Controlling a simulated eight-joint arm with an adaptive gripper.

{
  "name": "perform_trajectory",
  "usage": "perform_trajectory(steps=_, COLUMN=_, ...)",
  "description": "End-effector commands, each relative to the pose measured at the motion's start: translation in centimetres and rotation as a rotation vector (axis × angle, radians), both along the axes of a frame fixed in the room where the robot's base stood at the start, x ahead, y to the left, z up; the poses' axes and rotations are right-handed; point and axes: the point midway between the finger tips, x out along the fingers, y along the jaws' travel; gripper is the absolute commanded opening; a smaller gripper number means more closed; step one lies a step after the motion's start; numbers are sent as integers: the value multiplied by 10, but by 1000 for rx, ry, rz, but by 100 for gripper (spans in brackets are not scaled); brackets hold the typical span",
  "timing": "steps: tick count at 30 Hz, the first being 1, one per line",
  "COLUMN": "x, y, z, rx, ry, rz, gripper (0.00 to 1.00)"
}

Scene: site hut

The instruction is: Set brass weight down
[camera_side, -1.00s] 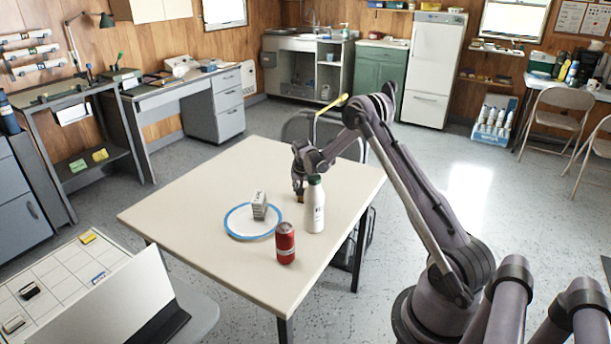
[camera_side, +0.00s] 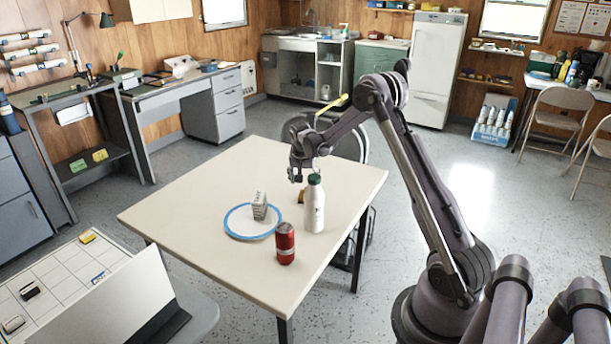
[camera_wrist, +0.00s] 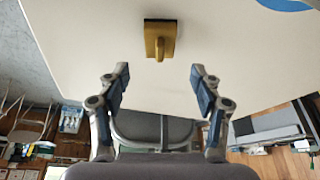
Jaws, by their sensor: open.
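The brass weight (camera_wrist: 160,38) stands on the bare table top in the wrist view, ahead of my gripper and apart from both fingers. In the side view a small part of the brass weight (camera_side: 301,196) shows behind the white bottle, which hides the rest. My gripper (camera_wrist: 159,84) is open and empty, with its blue-padded fingers spread wide. In the side view my gripper (camera_side: 301,176) is raised above the table, over the weight and behind the bottle.
A white bottle (camera_side: 314,207) with a green cap stands close in front of the weight. The table's (camera_side: 190,200) left and back areas are clear.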

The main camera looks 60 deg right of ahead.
Motion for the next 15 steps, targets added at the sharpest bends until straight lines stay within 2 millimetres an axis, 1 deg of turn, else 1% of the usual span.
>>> perform_trajectory(steps=1, x=-1, y=4, z=10, rx=0, ry=0, rz=1, gripper=66)
perform_trajectory(steps=6, x=-5, y=12, z=32, rx=-1, ry=1, rz=1, gripper=66)
perform_trajectory(steps=9, x=-7, y=16, z=42, rx=-1, ry=1, rz=1, gripper=66)
perform_trajectory(steps=13, x=-8, y=20, z=49, rx=-1, ry=0, rz=4, gripper=66)
perform_trajectory(steps=15, x=-7, y=26, z=55, rx=-1, ry=-2, rz=20, gripper=66)
